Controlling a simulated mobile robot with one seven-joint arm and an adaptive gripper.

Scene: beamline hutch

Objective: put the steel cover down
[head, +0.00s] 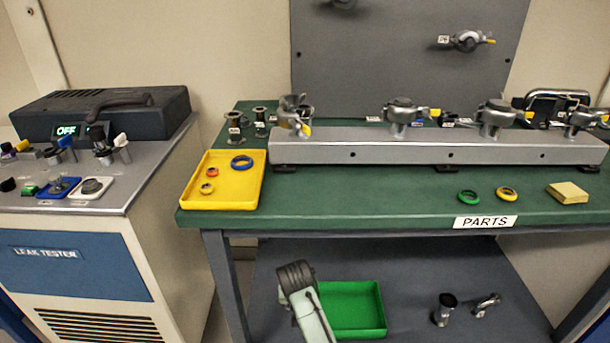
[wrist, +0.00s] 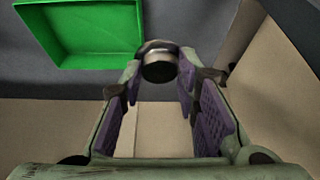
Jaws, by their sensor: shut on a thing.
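In the wrist view my gripper (wrist: 160,80) is shut on a small round steel piece with a dark end face, which I take for the steel cover (wrist: 158,66). It sits between the tips of the purple-padded fingers. The fingers hide its sides. Below it I see grey shelf and pale floor, and I cannot tell whether it touches anything. In the head view the cover cannot be made out, and only part of my arm shows at the bottom.
A green tray (head: 381,325) lies on the lower shelf (head: 410,290), also in the wrist view (wrist: 63,62). Above, the green bench (head: 370,190) holds a yellow tray (head: 250,195) and a steel rail (head: 400,150). The leak tester (head: 75,268) stands left.

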